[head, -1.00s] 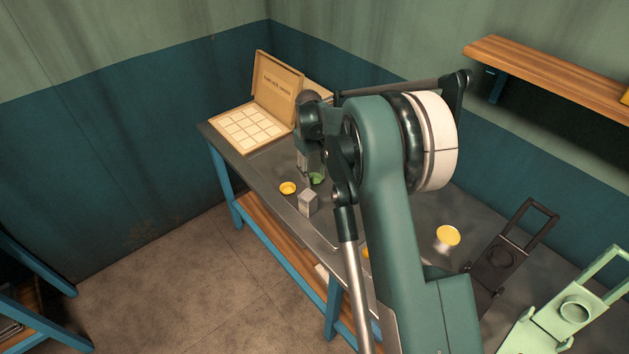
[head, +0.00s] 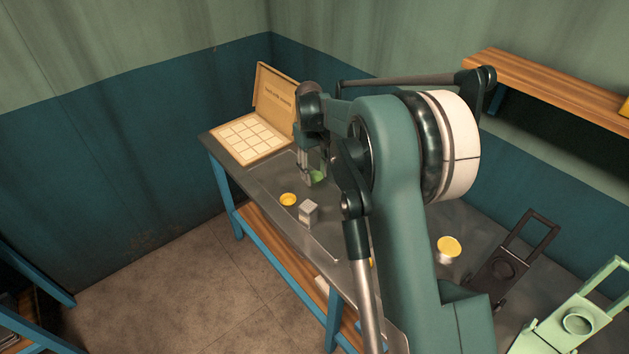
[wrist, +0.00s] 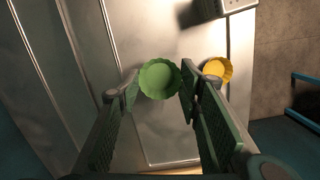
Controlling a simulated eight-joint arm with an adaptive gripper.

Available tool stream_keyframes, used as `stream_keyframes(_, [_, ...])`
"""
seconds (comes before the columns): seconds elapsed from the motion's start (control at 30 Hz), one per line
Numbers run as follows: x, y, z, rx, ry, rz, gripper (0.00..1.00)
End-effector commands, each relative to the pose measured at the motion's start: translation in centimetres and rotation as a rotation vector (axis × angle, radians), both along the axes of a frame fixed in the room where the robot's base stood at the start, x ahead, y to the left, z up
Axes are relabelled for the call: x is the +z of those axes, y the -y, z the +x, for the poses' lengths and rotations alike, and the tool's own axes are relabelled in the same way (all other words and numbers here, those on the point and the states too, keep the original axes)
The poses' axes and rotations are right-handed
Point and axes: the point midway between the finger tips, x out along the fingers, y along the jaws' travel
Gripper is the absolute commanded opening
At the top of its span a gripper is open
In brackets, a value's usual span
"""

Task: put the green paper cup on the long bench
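The green paper cup (head: 318,177) stands on the grey metal top of a bench with blue legs (head: 262,178). In the wrist view the cup (wrist: 160,79) is seen from above, its fluted rim round and its inside empty. My gripper (head: 315,172) is low over the bench top at the cup. In the wrist view my gripper (wrist: 160,88) has its two green pads apart, one on each side of the cup. The pads are close to the rim; I cannot make out firm contact. Which bench is the long one is not marked.
A yellow cup (head: 288,199) and a small grey box (head: 308,211) stand close to the green cup. Another yellow cup (head: 448,246), a dark press (head: 502,268) and a pale green press (head: 575,321) are to the right. An open box (head: 275,98) stands at the far end.

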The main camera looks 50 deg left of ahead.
Motion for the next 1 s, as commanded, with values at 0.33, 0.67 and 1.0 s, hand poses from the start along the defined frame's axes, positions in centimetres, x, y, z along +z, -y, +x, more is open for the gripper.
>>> stream_keyframes(0.33, [3.0,0.0,0.0,0.0,0.0,0.0,0.32])
stream_keyframes(0.67, [3.1,0.0,0.0,0.0,0.0,0.0,0.32])
stream_keyframes(1.0, [3.1,0.0,0.0,0.0,0.0,0.0,0.32])
